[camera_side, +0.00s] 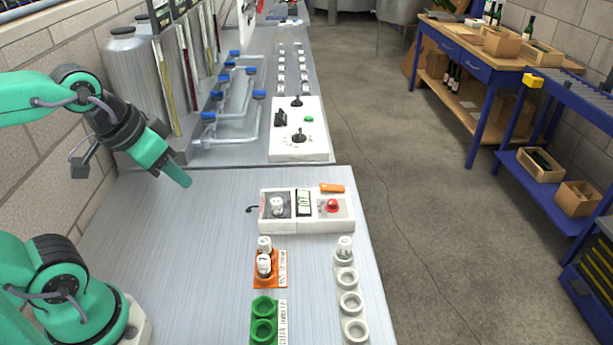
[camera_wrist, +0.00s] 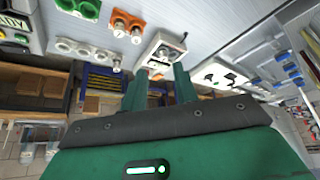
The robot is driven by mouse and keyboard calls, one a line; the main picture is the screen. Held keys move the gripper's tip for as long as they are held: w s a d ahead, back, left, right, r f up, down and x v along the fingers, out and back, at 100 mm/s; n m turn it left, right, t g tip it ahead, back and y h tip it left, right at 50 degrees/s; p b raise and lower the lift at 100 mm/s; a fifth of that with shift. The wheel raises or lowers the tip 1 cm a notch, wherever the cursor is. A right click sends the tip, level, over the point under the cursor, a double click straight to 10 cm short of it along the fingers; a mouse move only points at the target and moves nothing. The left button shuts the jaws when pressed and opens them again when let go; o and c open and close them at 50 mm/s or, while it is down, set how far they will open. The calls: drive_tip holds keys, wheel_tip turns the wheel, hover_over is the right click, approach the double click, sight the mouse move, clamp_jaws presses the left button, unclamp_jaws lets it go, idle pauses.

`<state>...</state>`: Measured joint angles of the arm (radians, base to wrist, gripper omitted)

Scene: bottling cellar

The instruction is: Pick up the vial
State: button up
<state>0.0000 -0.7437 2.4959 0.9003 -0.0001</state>
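Small white-capped vials stand in several places, and I cannot tell which one the task means. In the side view, two vials, a rear one (camera_side: 264,244) and a front one (camera_side: 264,264), stand in the orange holder (camera_side: 272,284). Another vial (camera_side: 344,246) stands in the far end of the white rack (camera_side: 354,329). A further vial-like thing (camera_side: 277,206) sits in the white device (camera_side: 305,224). My gripper (camera_side: 179,176) hangs above the bench, left of the device, apart from all vials. In the wrist view, my gripper (camera_wrist: 161,70) has its fingers apart with nothing between them.
A green holder (camera_side: 264,308) with empty wells is in front of the orange one. The device has a red button (camera_side: 332,205). A white control box (camera_side: 299,130) and metal pipes (camera_side: 240,122) lie behind. The bench (camera_side: 190,270) is clear left of the holders.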

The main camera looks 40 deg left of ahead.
drive_tip(key=g, duration=0.5)
hover_over(277, 201)
drive_tip(key=f, duration=1.1)
drive_tip(key=shift+s+a+f, duration=0.15)
drive_tip(key=shift+s, duration=0.25)
drive_tip(key=shift+w+f+g, duration=0.3)
drive_tip(key=shift+w+f, duration=0.1)
drive_tip(key=shift+f, duration=0.25)
drive_tip(key=shift+f, duration=0.1)
drive_tip(key=shift+f, duration=1.2)
drive_tip(key=shift+f, duration=0.1)
drive_tip(key=shift+f, duration=2.5)
